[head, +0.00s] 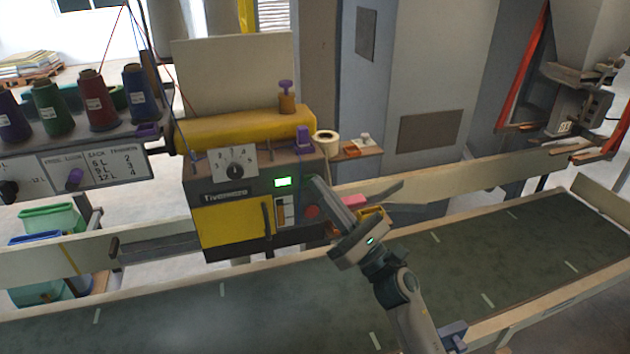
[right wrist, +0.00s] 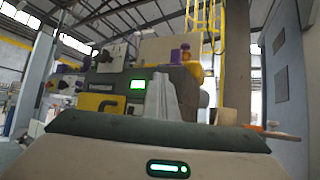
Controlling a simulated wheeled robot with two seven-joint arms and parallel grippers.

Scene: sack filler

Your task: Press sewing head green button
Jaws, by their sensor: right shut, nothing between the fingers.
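The sewing head (head: 222,192) is a dark box with a yellow front panel and a dial, standing behind the conveyor. Its green button (head: 283,183) is a lit green rectangle on the right part of the front. It also shows in the right wrist view (right wrist: 137,85), left of the fingers. A red button (head: 312,211) sits lower right of it. My right gripper (head: 318,186) is shut and empty, its fingertips just right of the green button in the picture. I cannot tell whether they touch the head. My left gripper is not in view.
A conveyor belt (head: 190,318) with pale rails runs across the front. Thread cones (head: 97,97) stand on a panel at the left. A tape roll (head: 326,142) is on a small shelf right of the head. A red-armed device (head: 570,115) hangs at the right.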

